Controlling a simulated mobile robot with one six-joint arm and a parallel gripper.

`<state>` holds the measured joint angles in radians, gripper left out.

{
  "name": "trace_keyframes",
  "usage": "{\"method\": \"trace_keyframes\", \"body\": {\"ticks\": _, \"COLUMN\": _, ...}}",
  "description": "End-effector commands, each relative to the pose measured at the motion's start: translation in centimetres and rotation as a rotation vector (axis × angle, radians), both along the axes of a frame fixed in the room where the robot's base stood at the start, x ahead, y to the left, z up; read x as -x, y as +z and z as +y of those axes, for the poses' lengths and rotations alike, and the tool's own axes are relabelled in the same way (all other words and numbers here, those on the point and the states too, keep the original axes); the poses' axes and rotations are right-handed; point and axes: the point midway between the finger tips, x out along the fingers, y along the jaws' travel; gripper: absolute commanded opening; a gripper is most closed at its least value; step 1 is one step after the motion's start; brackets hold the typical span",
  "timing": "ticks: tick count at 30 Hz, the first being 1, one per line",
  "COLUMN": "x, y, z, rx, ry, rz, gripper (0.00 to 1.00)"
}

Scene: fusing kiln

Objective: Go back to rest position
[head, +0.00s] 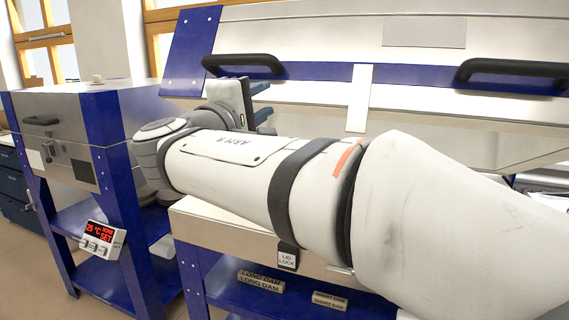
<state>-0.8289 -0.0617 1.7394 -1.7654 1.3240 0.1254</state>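My gripper (262,103) is at the far end of my outstretched arm, beside the left black handle (243,65) of the large kiln's lid (310,38). Its dark body stands upright, with bluish finger parts pointing right toward the lid front. My wrist and arm hide part of it, so I cannot tell whether the fingers are apart, touch the handle or hold anything. My arm reaches from the lower right across the kiln front toward the left. The lid front is steel with a blue band and looks tilted back.
A second kiln (70,115) on a blue frame stands at left, with a controller (101,238) showing 25 °C. A "LID LOCK" tag (287,259) hangs below my arm. "LONG DAM" (261,281) and "SHORT DAM" (329,300) labels mark the blue shelf. Floor shows at lower left.

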Motion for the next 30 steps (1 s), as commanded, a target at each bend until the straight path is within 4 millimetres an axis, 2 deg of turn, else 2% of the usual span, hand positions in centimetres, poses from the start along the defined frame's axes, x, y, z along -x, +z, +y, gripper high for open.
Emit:
{"method": "trace_keyframes", "body": {"ticks": 2, "x": -0.4, "y": -0.2, "z": -2.5, "rx": -0.038, "ry": -0.034, "rz": 0.076, "gripper": 0.32}}
{"method": "trace_keyframes", "body": {"ticks": 5, "x": -0.6, "y": -1.7, "z": -5.8, "rx": -0.106, "ry": -0.081, "rz": 0.188, "gripper": 0.32}}
{"method": "trace_keyframes", "body": {"ticks": 8, "x": 0.1, "y": -3.6, "z": -10.0, "rx": -0.212, "ry": -0.146, "rz": 0.325, "gripper": 0.32}}
{"method": "trace_keyframes", "body": {"ticks": 12, "x": 3.2, "y": -7.1, "z": -15.8, "rx": -0.435, "ry": -0.259, "rz": 0.532, "gripper": 0.32}}
{"method": "trace_keyframes", "body": {"ticks": 15, "x": 6.5, "y": -9.3, "z": -18.6, "rx": -0.627, "ry": -0.338, "rz": 0.649, "gripper": 0.32}}
{"method": "trace_keyframes", "body": {"ticks": 19, "x": 11.2, "y": -11.3, "z": -20.4, "rx": -0.907, "ry": -0.440, "rz": 0.753, "gripper": 0.32}}
{"method": "trace_keyframes", "body": {"ticks": 24, "x": 16.5, "y": -12.4, "z": -20.4, "rx": -1.273, "ry": -0.551, "rz": 0.796, "gripper": 0.32}}
{"method": "trace_keyframes", "body": {"ticks": 27, "x": 18.3, "y": -12.6, "z": -19.9, "rx": -1.439, "ry": -0.594, "rz": 0.786, "gripper": 0.32}}
{"method": "trace_keyframes", "body": {"ticks": 30, "x": 19.3, "y": -12.8, "z": -19.4, "rx": -1.544, "ry": -0.620, "rz": 0.770, "gripper": 0.32}}
